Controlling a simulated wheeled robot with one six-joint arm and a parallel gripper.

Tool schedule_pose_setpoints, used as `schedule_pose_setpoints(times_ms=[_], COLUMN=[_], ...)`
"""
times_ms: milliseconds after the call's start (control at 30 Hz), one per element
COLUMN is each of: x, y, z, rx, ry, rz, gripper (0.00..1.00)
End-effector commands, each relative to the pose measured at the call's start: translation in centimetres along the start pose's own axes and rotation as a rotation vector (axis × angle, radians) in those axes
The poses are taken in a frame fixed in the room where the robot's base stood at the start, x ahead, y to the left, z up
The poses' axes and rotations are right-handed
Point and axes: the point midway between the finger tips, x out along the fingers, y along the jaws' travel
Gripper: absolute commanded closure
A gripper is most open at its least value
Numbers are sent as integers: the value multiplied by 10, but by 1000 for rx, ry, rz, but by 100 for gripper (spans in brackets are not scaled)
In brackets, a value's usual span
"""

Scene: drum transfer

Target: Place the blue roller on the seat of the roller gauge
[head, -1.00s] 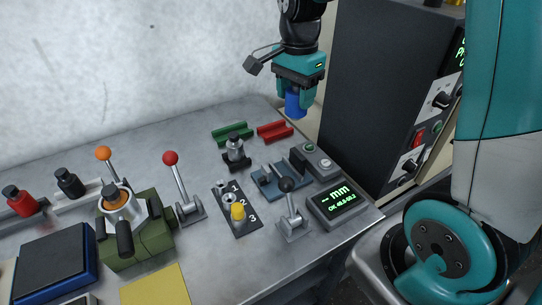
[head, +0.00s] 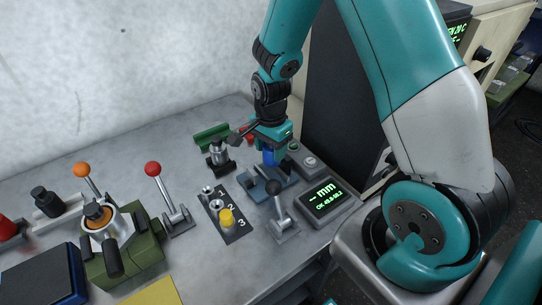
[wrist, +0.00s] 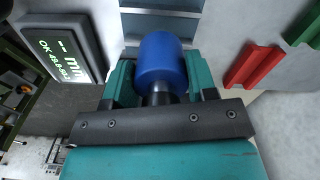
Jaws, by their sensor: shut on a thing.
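The blue roller (head: 269,157) is held in my gripper (head: 268,150), above or at the blue-grey seat of the roller gauge (head: 256,191). In the wrist view the blue roller (wrist: 162,58) sits between the two teal fingers of my gripper (wrist: 160,70), with a dark neck towards the palm. The seat (wrist: 162,22) shows just beyond the roller. I cannot tell whether roller and seat touch. The gauge display (head: 325,199) reads "-- mm" and an OK range. A black-knobbed lever (head: 279,208) stands in front of the seat.
A red channel block (wrist: 252,66) and a green channel block (head: 212,136) lie behind. A dark roller on a stand (head: 219,154) is left of the seat. A numbered plate (head: 226,214) holds a yellow piece. A grey button box (head: 306,160) is close on the right.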

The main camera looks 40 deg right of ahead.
Motion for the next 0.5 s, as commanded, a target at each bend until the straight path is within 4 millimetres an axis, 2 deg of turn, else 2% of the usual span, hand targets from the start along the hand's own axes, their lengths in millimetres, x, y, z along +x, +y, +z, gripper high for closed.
schedule_pose_setpoints(times_ms=[233, 500], x=[33, 36], y=[0, 0], z=[0, 0], rx=[0, 0], ry=[-1, 0], rz=[3, 0], gripper=[83, 83])
